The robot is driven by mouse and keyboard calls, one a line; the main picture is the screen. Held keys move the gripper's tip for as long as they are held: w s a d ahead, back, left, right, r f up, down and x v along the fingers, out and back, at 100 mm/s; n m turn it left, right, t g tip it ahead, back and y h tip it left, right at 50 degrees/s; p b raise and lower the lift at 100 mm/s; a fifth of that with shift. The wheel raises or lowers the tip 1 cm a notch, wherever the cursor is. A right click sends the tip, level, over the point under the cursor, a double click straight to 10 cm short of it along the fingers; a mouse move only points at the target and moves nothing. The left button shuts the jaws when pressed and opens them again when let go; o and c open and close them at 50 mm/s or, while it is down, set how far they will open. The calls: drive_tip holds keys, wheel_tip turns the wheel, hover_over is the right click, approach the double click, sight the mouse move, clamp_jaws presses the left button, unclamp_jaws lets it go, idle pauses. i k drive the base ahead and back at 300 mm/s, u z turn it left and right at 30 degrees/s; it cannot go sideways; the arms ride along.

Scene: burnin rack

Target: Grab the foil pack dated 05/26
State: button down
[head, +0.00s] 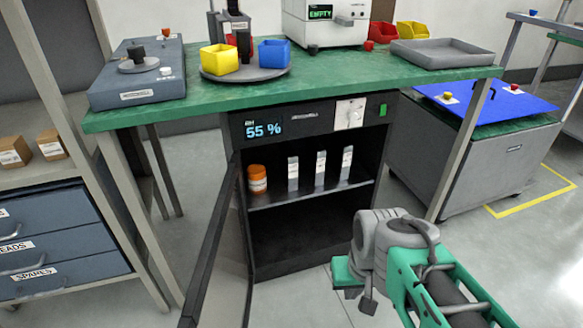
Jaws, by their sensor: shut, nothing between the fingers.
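Three slim silver foil packs stand upright in a row on the shelf of the open dark cabinet (300,238): a left pack (293,174), a middle pack (320,169) and a right pack (346,163). Their labels are too small to read, so I cannot tell which is dated 05/26. My gripper (367,303) is at the lower right, in front of and below the shelf, apart from the packs. It is shut and empty; its fingers are only partly visible.
An orange jar (257,179) stands left of the packs on the same shelf. The cabinet door (212,250) hangs open at the left. The green bench top (335,72) overhangs the cabinet, with a bench leg at each side. The lower compartment looks empty.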

sight(289, 159)
drive_tip(key=z, duration=1.3)
drive_tip(key=i, duration=1.25)
drive_tip(key=u, duration=4.5)
